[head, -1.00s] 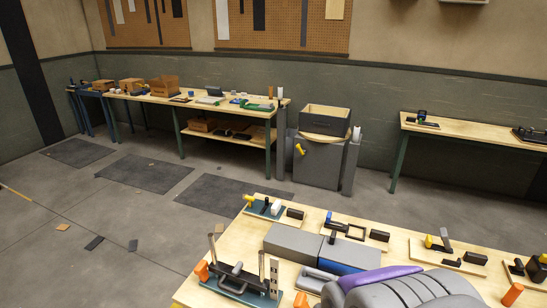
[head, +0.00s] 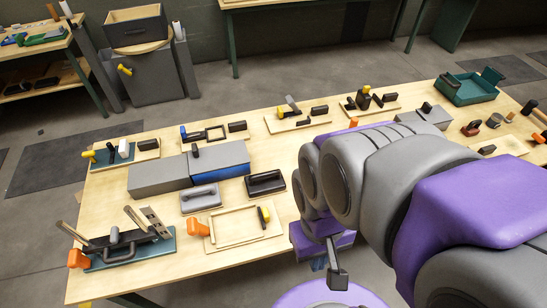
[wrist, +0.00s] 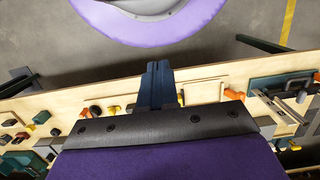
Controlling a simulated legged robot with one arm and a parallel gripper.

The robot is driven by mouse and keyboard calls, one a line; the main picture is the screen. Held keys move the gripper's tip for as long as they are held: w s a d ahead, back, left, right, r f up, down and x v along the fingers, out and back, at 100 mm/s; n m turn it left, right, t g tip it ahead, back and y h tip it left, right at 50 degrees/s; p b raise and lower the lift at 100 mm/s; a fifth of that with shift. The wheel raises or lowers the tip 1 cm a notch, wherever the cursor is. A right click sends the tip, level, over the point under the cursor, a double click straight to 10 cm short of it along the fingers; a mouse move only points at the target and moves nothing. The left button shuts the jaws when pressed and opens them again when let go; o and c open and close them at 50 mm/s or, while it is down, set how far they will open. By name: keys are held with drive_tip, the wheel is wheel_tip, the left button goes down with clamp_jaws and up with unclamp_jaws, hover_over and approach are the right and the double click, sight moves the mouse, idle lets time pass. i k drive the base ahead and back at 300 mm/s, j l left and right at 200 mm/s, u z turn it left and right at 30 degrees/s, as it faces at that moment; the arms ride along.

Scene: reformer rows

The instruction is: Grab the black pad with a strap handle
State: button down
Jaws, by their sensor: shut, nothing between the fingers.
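The black pad with a strap handle (head: 265,183) lies flat on the wooden workbench (head: 110,205), near the middle of its front part. A similar grey pad (head: 201,197) lies just left of it. My gripper (head: 318,264) hangs by the bench's front edge, to the right of and nearer than the black pad, apart from it. In the wrist view my gripper (wrist: 159,68) shows its two fingers together and empty. I cannot make out the black pad in the wrist view; the gripper body covers much of the bench there.
A grey and blue box (head: 220,160) stands behind the pads. A wooden frame board (head: 235,240) with orange and yellow parts lies in front. A teal clamp fixture (head: 130,250) stands at the left. More small fixtures line the back. A teal tray (head: 470,90) is far right.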

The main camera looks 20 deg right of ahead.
sight(262, 185)
drive_tip(key=l+u, duration=0.4)
drive_tip(key=l, duration=0.6)
drive_tip(key=u, duration=1.25)
drive_tip(key=l, duration=0.1)
